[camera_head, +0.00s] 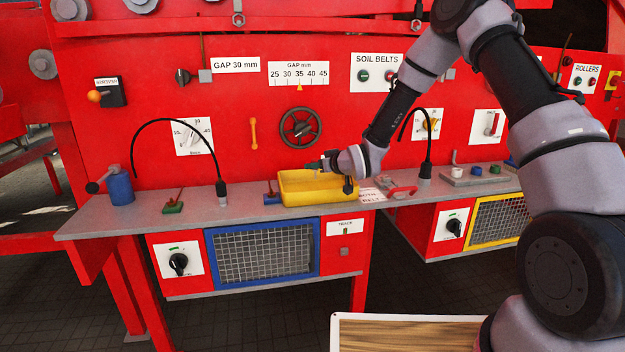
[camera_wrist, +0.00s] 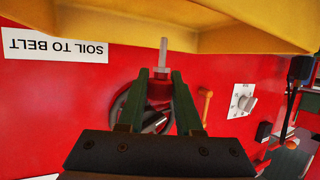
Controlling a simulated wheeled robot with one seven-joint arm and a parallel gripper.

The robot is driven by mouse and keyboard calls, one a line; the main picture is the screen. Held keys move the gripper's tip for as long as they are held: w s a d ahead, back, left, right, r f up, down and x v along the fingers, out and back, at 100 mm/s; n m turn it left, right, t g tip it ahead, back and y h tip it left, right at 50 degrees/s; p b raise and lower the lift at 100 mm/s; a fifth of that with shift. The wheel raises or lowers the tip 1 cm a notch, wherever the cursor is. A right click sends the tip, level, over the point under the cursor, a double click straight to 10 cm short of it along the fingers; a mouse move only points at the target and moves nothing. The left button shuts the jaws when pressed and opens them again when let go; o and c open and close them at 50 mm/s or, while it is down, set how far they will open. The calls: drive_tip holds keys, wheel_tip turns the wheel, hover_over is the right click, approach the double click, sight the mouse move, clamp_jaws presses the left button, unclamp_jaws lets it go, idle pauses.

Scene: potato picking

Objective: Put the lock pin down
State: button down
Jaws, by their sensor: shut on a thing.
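My gripper (camera_head: 304,166) is just above the yellow tray (camera_head: 318,199) on the grey shelf, with its fingers pointing left. In the wrist view my gripper (camera_wrist: 161,80) is shut on the lock pin (camera_wrist: 163,54), which has a red body and a thin grey shaft sticking out past the fingertips. The pin is too small to make out in the head view. The yellow tray fills the top of the wrist view (camera_wrist: 220,38), close to the pin's shaft; I cannot tell whether they touch.
A blue block (camera_head: 271,198) with a red stick stands just left of the tray, and a green block (camera_head: 173,208) farther left. A black flexible lamp (camera_head: 221,192) rises between them. A red-handled part (camera_head: 402,191) lies right of the tray. A handwheel (camera_head: 300,128) is behind.

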drive_tip(key=shift+d+f, duration=0.1)
drive_tip(key=shift+f, duration=1.8)
drive_tip(key=shift+f, duration=0.15)
drive_tip(key=c, duration=0.6)
unclamp_jaws()
